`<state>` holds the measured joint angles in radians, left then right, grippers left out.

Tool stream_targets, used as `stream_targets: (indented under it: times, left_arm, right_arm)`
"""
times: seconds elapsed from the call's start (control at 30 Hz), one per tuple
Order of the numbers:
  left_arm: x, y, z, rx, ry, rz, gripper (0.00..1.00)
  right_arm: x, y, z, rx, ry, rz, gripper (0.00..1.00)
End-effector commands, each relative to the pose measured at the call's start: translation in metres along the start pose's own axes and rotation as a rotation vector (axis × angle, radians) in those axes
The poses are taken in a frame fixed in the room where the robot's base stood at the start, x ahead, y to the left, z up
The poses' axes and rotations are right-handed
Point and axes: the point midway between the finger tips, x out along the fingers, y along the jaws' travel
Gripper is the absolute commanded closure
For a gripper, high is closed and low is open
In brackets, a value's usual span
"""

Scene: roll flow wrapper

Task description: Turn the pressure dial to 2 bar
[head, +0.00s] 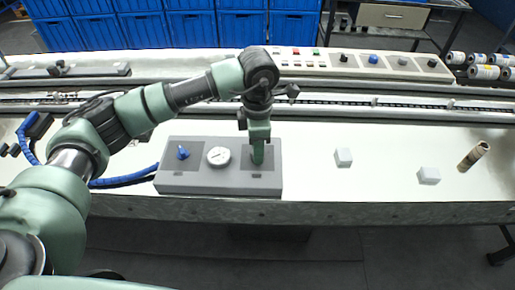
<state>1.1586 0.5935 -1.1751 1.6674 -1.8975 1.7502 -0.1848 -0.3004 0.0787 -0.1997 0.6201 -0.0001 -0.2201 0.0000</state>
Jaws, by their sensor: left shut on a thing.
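A grey control box (205,185) stands on the white machine bed. On it are a blue knob (183,152) at the left and a round white-faced gauge (218,156) in the middle. The gauge's reading is too small to tell. My left gripper (258,158) points down over the right part of the box, right of the gauge. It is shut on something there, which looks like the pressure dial. The dial itself is mostly hidden by the gripper. My right gripper is not in view.
Two white blocks (343,157) (429,176) and a brown roll (473,156) lie to the right on the bed. A button panel (360,62) runs along the back. Blue crates (185,27) stand behind. The bed between box and blocks is clear.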

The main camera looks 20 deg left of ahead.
Motion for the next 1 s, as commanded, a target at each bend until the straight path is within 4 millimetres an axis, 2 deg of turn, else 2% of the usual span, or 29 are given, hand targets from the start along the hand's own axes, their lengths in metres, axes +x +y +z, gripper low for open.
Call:
stream_targets:
  times: [0.23,0.27,0.33,0.7,0.83,1.0]
  left_arm:
    - [-0.002,0.001,0.001,-0.002,-0.003,0.003,1.0]
    - [-0.002,0.001,0.001,-0.002,-0.003,0.003,0.64]
    - [-0.002,0.001,0.001,-0.002,-0.003,0.003,0.45]
    - [-0.004,0.001,0.001,-0.002,-0.002,0.003,0.45]
    - [-0.02,0.001,0.001,-0.002,-0.004,0.005,0.45]
    - [-0.05,0.001,0.001,-0.001,-0.004,0.006,0.45]
  right_arm:
    - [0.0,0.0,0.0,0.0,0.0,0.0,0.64]
    - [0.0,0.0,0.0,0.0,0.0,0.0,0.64]
    - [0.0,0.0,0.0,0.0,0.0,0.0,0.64]
    - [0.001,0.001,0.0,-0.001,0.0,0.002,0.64]
    - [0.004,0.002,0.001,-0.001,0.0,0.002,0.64]
    - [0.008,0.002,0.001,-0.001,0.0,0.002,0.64]
